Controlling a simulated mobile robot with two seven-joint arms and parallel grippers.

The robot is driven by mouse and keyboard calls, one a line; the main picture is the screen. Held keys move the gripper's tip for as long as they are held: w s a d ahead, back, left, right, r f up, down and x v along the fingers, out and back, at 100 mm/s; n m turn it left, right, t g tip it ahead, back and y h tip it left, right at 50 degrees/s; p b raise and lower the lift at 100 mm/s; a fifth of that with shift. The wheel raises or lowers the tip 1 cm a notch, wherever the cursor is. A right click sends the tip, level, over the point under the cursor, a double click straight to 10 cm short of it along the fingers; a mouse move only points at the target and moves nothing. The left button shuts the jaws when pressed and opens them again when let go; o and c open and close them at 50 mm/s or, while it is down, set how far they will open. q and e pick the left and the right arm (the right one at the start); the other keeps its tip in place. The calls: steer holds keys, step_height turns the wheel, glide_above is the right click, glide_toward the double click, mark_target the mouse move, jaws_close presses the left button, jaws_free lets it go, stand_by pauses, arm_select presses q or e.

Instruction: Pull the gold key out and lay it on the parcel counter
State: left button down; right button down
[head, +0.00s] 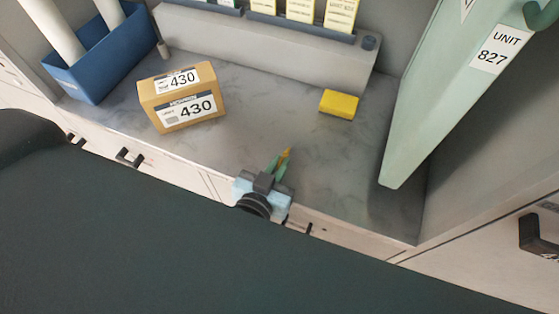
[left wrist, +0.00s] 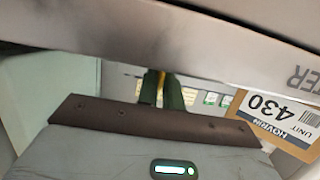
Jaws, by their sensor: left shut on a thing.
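My left gripper (head: 278,167) is at the front edge of the parcel counter (head: 235,135), its green fingers pointing toward the back. It is shut on the gold key (head: 287,153), of which only a small gold tip shows past the fingers. In the left wrist view the fingers (left wrist: 161,92) are close together with a thin strip of the gold key (left wrist: 161,83) between them. The rest of the key is hidden. I cannot tell whether the key touches the counter. My right gripper is not in view.
A cardboard parcel marked 430 (head: 178,97) stands on the counter at left, a blue bin (head: 100,72) behind it. A yellow block (head: 339,104) lies at right. A pale green door labelled unit 827 (head: 440,90) hangs at right. The counter's middle is clear.

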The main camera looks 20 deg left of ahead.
arm_select(q)
steer(key=shift+f, duration=0.1)
steer(key=c, duration=1.5)
jaws_free()
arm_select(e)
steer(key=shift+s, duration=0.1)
